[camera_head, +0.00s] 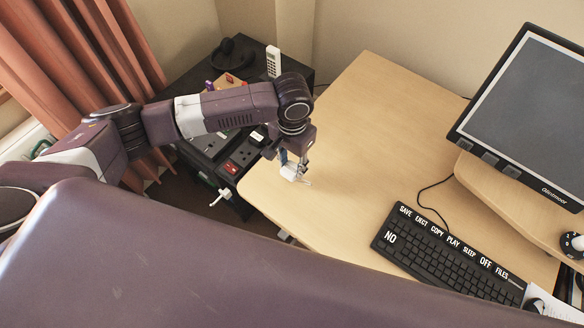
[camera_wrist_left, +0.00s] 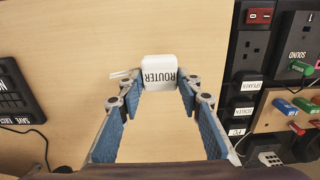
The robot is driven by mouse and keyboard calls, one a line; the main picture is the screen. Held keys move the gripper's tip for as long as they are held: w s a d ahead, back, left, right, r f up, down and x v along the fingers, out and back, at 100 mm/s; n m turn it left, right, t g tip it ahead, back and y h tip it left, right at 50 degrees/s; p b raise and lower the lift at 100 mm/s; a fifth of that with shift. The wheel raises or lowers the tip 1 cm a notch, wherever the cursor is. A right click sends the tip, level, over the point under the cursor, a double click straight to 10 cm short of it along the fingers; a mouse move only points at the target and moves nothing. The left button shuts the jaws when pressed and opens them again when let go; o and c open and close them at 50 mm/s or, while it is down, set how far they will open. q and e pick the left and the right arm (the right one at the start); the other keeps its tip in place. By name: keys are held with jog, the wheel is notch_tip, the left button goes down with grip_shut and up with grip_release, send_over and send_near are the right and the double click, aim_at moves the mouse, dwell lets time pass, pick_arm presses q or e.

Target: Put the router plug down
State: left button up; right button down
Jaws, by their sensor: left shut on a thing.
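The router plug (camera_wrist_left: 158,72) is a white block with rounded corners, marked "ROUTER", with thin pale prongs at its left side in the left wrist view. My left gripper (camera_wrist_left: 159,82) is shut on it, one blue-padded finger at each side. In the head view the plug (camera_head: 291,172) shows small under my left gripper (camera_head: 293,165), over the left end of the wooden desk (camera_head: 345,130). I cannot tell whether the plug touches the desk. My right gripper is in neither view.
A dark socket unit (camera_head: 241,155) stands at the desk's left edge; labelled sockets (camera_wrist_left: 250,55) show in the wrist view. A white plug (camera_head: 221,196) hangs there. A black keyboard (camera_head: 440,250) and monitor (camera_head: 530,110) are to the right. The desk middle is bare.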

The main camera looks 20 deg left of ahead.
aim_at(292, 167)
pick_arm(q)
notch_tip(292, 167, down, 3)
jog(key=shift+r, duration=0.2)
jog(key=shift+f, duration=0.35)
jog(key=o, duration=1.1)
jog(key=shift+c, duration=0.2)
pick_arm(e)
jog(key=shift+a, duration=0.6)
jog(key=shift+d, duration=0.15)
